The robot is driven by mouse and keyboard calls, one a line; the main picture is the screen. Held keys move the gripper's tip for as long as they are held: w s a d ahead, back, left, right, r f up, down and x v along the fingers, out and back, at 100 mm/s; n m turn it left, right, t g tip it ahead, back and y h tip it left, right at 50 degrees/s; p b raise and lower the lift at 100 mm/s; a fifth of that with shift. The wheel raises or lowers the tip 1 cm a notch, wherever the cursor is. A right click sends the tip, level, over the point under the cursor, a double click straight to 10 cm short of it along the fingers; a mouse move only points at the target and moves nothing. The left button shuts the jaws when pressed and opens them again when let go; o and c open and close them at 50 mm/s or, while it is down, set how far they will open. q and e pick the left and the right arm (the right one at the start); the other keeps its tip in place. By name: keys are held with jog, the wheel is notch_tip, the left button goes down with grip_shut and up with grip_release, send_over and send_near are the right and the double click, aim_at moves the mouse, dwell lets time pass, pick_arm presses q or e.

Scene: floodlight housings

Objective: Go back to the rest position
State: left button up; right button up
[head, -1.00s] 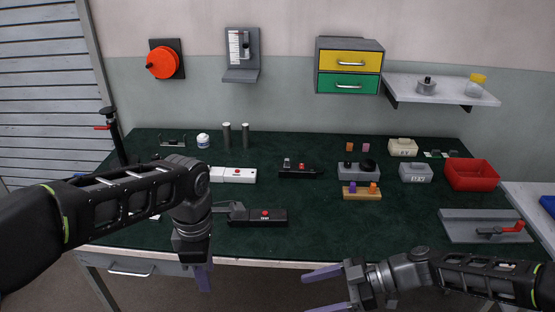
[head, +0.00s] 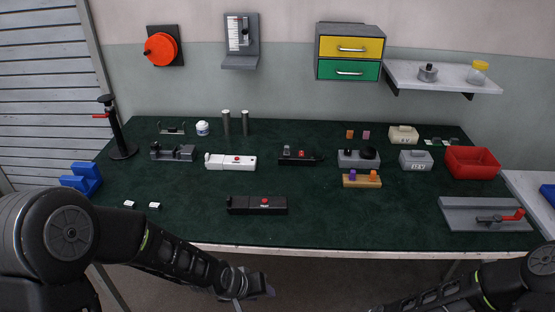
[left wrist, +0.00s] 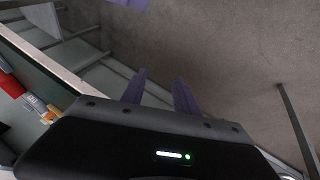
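My left arm reaches in from the left in the head view. Its gripper (head: 262,288) hangs low in front of the table's front edge, clear of everything on the top. In the left wrist view its two purple fingers (left wrist: 160,76) stand apart with nothing between them. My right arm shows at the bottom right of the head view, with its gripper below the picture edge. A purple piece at the top edge of the left wrist view looks like a finger of my right gripper (left wrist: 132,3), mostly cut off.
The table (head: 330,220) has a dark green top. A black device (head: 257,205) with a red button lies near its front middle. A grey plate (head: 465,215) with a red-handled clamp (head: 502,217) is at the front right, a red bin (head: 472,163) behind it. Blue blocks (head: 82,179) stand at the left.

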pick_arm(q)
jog(key=s+a+f+g, duration=0.3)
jog(key=s+f, duration=1.2)
jog(key=s, duration=0.4)
jog(key=shift+s+f+n+g, duration=0.3)
jog(key=shift+f, duration=0.1)
pick_arm(e)
jog(key=s+a+f+g+h, duration=0.1)
jog(key=s+f, duration=0.1)
jog(key=s, duration=0.4)
jog(key=s+a+f+n+g+h, duration=0.1)
jog(key=s+f, duration=0.2)
jog(key=s, duration=0.3)
jog(key=shift+s+a+n, duration=0.15)
jog(key=shift+a+n, duration=0.15)
jog(key=shift+a, duration=0.05)
